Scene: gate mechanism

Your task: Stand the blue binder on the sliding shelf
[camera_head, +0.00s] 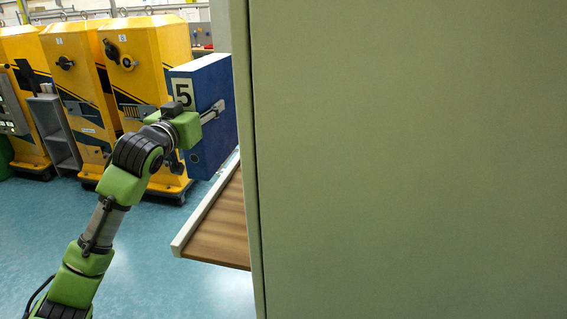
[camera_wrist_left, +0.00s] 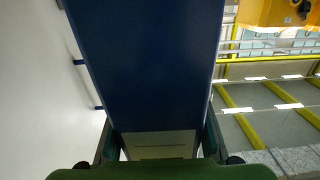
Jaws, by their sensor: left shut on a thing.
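The blue binder (camera_head: 202,157) is upright in the head view, with a white label bearing a black 5. My left gripper (camera_head: 208,116) is shut on it, one finger showing along its side. In the left wrist view the binder (camera_wrist_left: 145,60) fills the middle, between the two fingers. The sliding shelf (camera_head: 218,226), a brown wooden board with a pale rim, sticks out below and to the right of the binder. I cannot tell whether binder and shelf touch. The shelf's right part is hidden behind a grey-green panel. My right gripper is not in view.
The large grey-green panel (camera_head: 410,160) fills the right of the head view, close to the binder and shelf. Several yellow machines (camera_head: 155,60) and a small grey shelf unit (camera_head: 52,130) stand behind at left. The blue floor (camera_head: 140,270) is clear below my left arm.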

